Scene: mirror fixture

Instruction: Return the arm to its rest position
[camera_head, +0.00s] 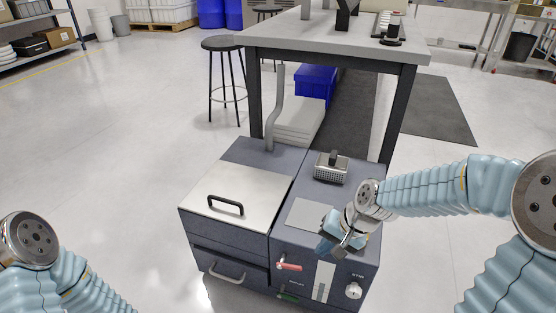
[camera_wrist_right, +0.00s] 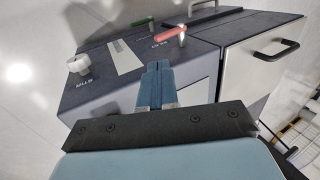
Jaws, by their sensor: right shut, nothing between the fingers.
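My right arm (camera_head: 430,194) reaches in from the right in the head view. Its gripper (camera_head: 328,245) hangs over the front top edge of the right-hand cabinet (camera_head: 354,190). In the right wrist view the blue fingers (camera_wrist_right: 157,75) are shut together with nothing between them. They point toward the cabinet's front panel, which has a red-handled lever (camera_head: 289,266), a white slotted plate (camera_head: 323,280) and a white knob (camera_head: 353,291). I cannot tell whether the fingers touch the cabinet. My left arm shows only in the bottom left corner; its gripper is out of view.
The left cabinet (camera_head: 215,232) has a pale lid (camera_head: 236,190) with a black handle (camera_head: 226,205). A metal mesh box (camera_head: 331,168) stands on the right cabinet. A grey table (camera_head: 335,38) and a stool (camera_head: 223,43) stand behind. Floor at left is clear.

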